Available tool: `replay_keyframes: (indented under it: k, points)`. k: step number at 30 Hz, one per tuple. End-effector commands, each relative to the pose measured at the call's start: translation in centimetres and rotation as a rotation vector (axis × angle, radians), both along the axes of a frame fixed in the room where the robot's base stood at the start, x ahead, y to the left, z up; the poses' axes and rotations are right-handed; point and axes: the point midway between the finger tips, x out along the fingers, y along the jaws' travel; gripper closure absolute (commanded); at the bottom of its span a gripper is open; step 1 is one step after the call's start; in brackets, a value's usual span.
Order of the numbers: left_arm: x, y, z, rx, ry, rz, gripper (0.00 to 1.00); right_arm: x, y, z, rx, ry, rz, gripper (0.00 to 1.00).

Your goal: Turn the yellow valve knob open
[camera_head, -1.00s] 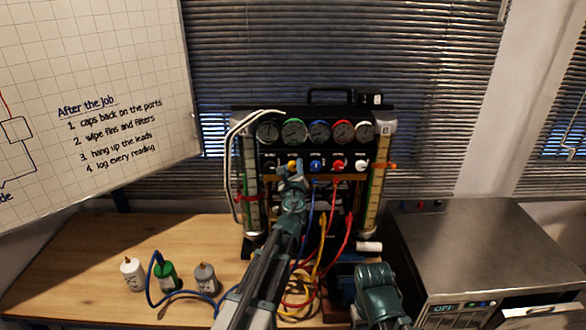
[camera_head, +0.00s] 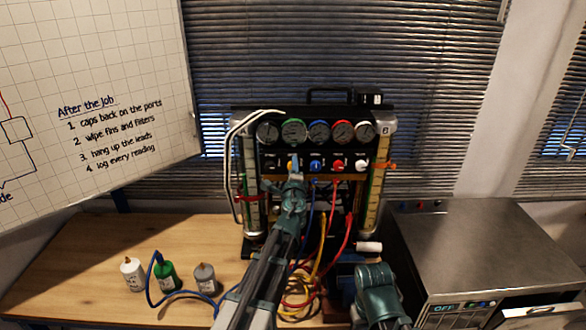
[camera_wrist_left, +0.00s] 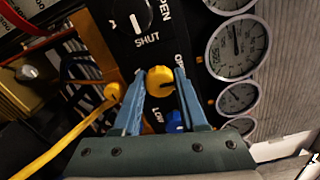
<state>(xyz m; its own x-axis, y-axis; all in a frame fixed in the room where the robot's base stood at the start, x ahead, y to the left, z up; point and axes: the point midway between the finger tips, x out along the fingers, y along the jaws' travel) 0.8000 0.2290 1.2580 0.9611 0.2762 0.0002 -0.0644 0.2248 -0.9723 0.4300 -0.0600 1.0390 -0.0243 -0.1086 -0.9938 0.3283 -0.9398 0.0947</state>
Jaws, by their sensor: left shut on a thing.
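The yellow valve knob (camera_head: 291,160) is on the front panel of the gauge rig (camera_head: 318,148), below the row of dials. My left gripper (camera_head: 289,177) reaches the panel there and hides part of the knob. In the left wrist view the yellow knob (camera_wrist_left: 159,80) sits between the two blue fingers of my left gripper (camera_wrist_left: 159,88), which is shut on it. The lettering beside the knob is partly covered.
A blue knob (camera_head: 316,165), a red knob (camera_head: 338,165) and a white knob (camera_head: 361,165) sit right of the yellow one. Red, blue and yellow hoses hang below. Bottles (camera_head: 166,277) stand left on the bench (camera_head: 90,255). A metal box (camera_head: 480,245) stands right.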

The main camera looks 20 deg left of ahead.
Motion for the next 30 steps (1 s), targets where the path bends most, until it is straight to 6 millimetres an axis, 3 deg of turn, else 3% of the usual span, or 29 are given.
replay_keyframes:
  k: [23,24,29,30]
  points:
    - [-0.07,0.01,-0.04,-0.093,-0.026,0.000,1.00,0.00,0.00,-0.03,0.000,0.000,0.000,1.00]
    - [-0.07,0.02,-0.04,-0.093,-0.026,0.000,0.56,0.00,0.00,-0.03,0.000,0.000,0.000,1.00]
    - [-0.06,0.01,-0.03,-0.092,-0.027,0.000,0.28,0.00,0.00,-0.02,0.000,0.000,0.000,1.00]
    - [-0.06,0.01,-0.02,-0.092,-0.027,0.000,0.28,0.00,0.00,-0.02,0.000,0.000,0.000,1.00]
